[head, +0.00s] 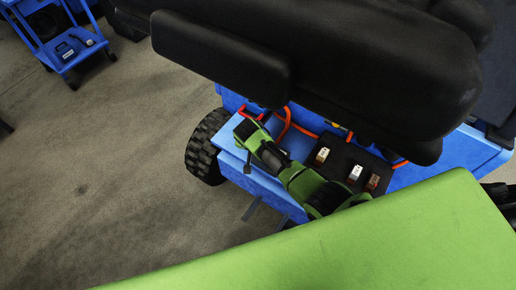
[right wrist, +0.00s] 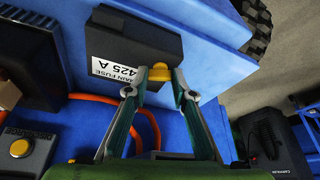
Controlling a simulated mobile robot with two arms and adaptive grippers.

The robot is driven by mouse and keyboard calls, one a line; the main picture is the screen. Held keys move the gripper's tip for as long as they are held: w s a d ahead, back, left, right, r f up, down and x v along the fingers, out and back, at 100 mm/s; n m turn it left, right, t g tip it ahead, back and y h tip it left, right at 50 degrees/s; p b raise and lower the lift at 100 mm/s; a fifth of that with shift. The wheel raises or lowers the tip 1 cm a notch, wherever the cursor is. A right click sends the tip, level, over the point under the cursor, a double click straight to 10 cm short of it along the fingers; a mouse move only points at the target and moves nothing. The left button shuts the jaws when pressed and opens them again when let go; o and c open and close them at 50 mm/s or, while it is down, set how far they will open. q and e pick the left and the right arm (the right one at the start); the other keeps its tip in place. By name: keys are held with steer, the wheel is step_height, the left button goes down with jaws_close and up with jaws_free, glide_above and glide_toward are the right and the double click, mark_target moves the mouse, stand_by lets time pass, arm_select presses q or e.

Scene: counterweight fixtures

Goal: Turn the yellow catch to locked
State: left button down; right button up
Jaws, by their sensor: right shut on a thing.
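The yellow catch (right wrist: 160,73) sticks out from the edge of a black box (right wrist: 143,45) in the right wrist view. The box has a white label reading MAIN FUSE 425 A. My right gripper (right wrist: 158,92) has one finger on each side of the catch and is shut on it. In the head view my green right arm reaches across the blue vehicle's open compartment, and the catch cannot be made out there. I cannot read from these frames which position the catch is in. My left gripper does not show.
Orange cables (right wrist: 145,108) run beside the black box. A grey unit with a yellow button (right wrist: 19,148) stands at the left in the right wrist view. In the head view a black seat (head: 330,60) overhangs the blue vehicle body (head: 285,195). A blue cart (head: 60,45) stands far left.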

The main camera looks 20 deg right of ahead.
steer(key=shift+w+a+m+g+h+b, duration=0.1)
steer(key=shift+m+g+h+b, duration=0.15)
steer(key=shift+m+b, duration=0.5)
steer(key=shift+a+m+g+h+b, duration=0.15)
steer(key=shift+m+g+b, duration=0.1)
steer(key=shift+m, duration=0.9)
steer(key=shift+d, duration=0.15)
steer(key=o, duration=1.1)
step_height(320, 180, up, 10)
